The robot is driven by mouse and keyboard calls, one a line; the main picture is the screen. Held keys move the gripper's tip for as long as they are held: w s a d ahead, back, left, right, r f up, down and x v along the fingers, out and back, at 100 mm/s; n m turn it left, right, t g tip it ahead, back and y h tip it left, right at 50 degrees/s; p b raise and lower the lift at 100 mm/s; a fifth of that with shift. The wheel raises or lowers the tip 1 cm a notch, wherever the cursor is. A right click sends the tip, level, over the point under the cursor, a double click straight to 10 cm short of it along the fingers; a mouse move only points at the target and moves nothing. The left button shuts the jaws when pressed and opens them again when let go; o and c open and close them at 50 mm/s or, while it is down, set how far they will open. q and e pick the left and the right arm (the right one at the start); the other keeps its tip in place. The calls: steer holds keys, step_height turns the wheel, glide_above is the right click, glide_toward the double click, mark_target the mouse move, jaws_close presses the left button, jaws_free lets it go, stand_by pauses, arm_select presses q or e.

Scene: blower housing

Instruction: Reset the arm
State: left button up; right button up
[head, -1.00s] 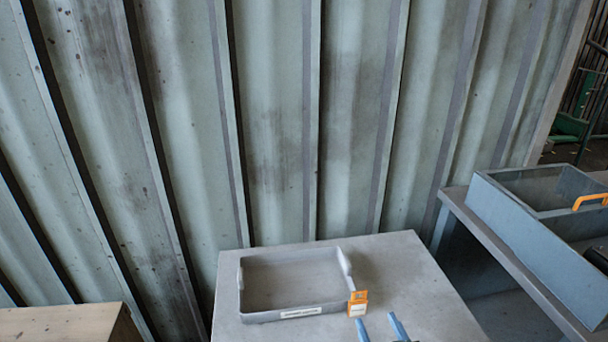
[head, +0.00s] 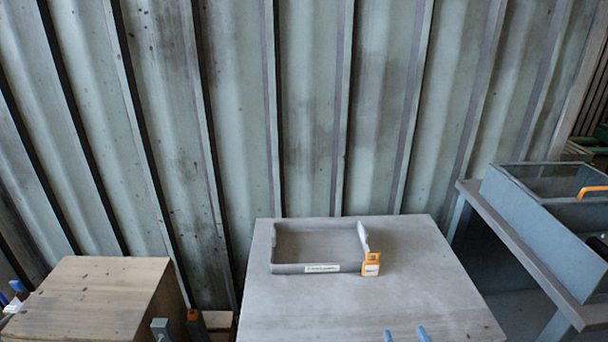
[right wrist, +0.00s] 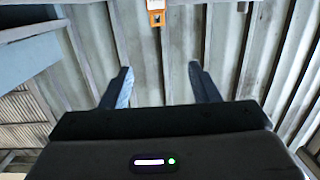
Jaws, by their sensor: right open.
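My right gripper (head: 405,335) shows at the bottom edge of the head view as two blue-grey fingertips set apart. In the right wrist view its fingers (right wrist: 160,80) are spread with nothing between them. It is over the near part of the grey table (head: 330,312), apart from the grey tray (head: 320,245). Blue tips at the far left edge of the head view look like my left gripper (head: 11,294), beside the wooden box; its opening cannot be made out.
The tray has a white label and an orange-and-white piece (head: 371,264) at its front right corner. A wooden box (head: 85,295) stands left. A blue-grey bin (head: 545,215) with an orange handle sits on a bench at right. A corrugated wall (head: 310,110) closes the back.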

steer(key=s+d+f+g+h, duration=0.1)
steer(key=s+d+f+g, duration=0.1)
steer(key=s+f+g, duration=0.35)
steer(key=s+d+f+g, duration=0.2)
steer(key=s+g, duration=0.1)
steer(key=s, duration=0.5)
steer(key=s+d+f+g+h, duration=0.1)
steer(key=s+d+f+g, duration=0.2)
steer(key=s+g, duration=0.25)
step_height(320, 180, down, 29)
steer(key=d, duration=0.2)
steer(key=s+d+f+g, duration=0.1)
steer(key=s+f, duration=1.6)
steer(key=f, duration=0.3)
steer(key=shift+s+d+f+g, duration=0.15)
steer(key=shift+s+d+g, duration=0.15)
steer(key=shift+g, duration=0.1)
